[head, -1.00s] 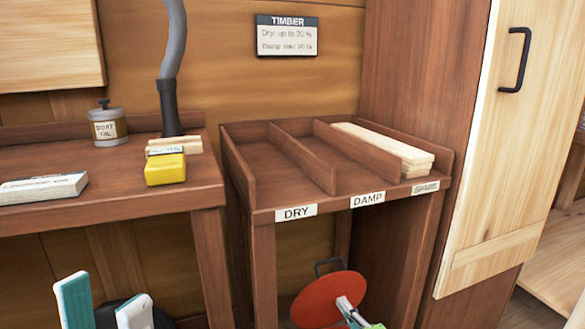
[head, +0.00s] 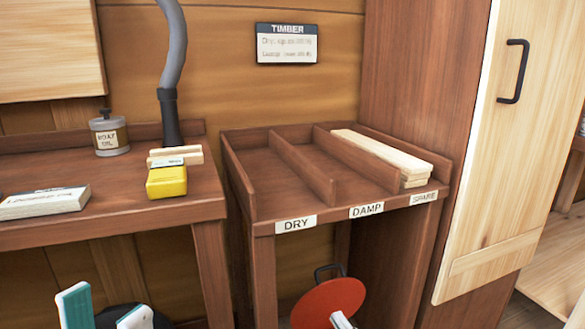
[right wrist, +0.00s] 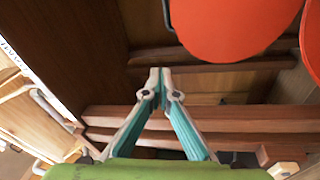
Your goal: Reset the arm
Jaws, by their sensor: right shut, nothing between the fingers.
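My left gripper (head: 105,302) shows at the bottom left of the head view, below the bench. Its two teal and white fingers stand apart with nothing seen between them. My right gripper (right wrist: 160,72) shows in the right wrist view with its fingertips together and nothing held. In the head view only a pale tip of the right gripper (head: 341,321) shows at the bottom edge, in front of a red round thing (head: 320,301). The rest of both arms is out of the head view.
A rack (head: 262,212) has slots labelled DRY, DAMP and SPARE; pale boards (head: 385,152) lie in SPARE, the others are empty. A cabinet door (head: 490,150) stands right.

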